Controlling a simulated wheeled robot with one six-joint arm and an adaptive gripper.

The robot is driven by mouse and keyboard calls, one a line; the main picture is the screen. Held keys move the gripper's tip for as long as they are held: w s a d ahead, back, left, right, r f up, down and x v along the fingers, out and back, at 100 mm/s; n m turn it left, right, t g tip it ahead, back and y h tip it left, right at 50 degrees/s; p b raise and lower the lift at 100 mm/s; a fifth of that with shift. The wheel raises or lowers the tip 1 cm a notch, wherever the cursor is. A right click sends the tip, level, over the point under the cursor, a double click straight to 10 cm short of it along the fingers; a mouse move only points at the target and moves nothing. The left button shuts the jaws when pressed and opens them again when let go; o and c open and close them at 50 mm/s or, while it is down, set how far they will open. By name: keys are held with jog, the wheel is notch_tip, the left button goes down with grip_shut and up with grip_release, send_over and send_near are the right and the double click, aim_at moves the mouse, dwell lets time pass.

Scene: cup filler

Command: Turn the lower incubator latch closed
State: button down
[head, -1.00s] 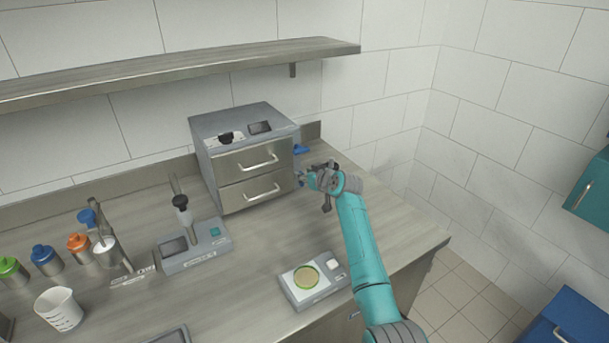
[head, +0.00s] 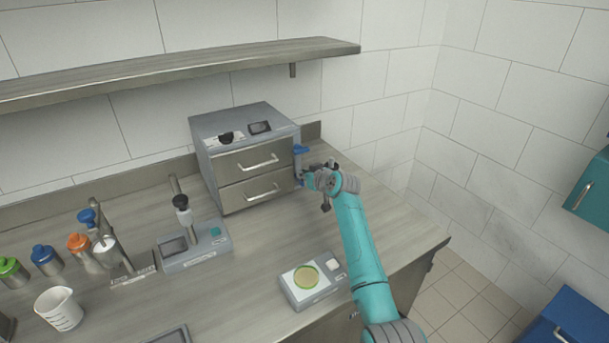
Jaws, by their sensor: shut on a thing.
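The incubator (head: 246,120) is a grey box on the counter with two steel-fronted drawers, both flush with its front. The upper latch (head: 301,149) is a blue lever at the right edge of the upper drawer. The lower latch (head: 299,178) is a blue piece at the right edge of the lower drawer, partly hidden by my gripper. My gripper (head: 307,180) is at the incubator's lower right side, shut on the lower latch. The latch's exact angle is hard to make out behind the fingers.
A scale (head: 314,281) with a yellow-green dish stands at the front of the counter. A grey instrument (head: 192,246) stands left of the incubator. Capped bottles (head: 46,260) and a white beaker (head: 60,309) are at the far left. A shelf (head: 180,70) runs above.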

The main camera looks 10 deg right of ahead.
jog(key=n, duration=0.1)
jog(key=a+n+h, duration=0.1)
jog(key=n+h, duration=0.1)
jog(key=shift+s+a+f+n+t, duration=0.25)
jog(key=shift+n+t, duration=0.05)
jog(key=shift+t, duration=0.1)
jog(key=shift+s+a+f+n+t+h, duration=0.15)
jog(key=shift+n+t+h, duration=0.15)
jog(key=shift+n, duration=0.25)
jog(key=shift+w+a+f+n+t+h, duration=0.15)
jog(key=shift+n+h, duration=0.2)
jog(key=shift+n, duration=0.25)
jog(key=shift+s+a+f+n+t+h, duration=0.15)
jog(key=shift+n+t+h, duration=0.15)
jog(key=shift+n, duration=0.25)
jog(key=c, duration=1.2)
grip_release()
jog(key=v, duration=1.2)
jog(key=shift+a, duration=0.1)
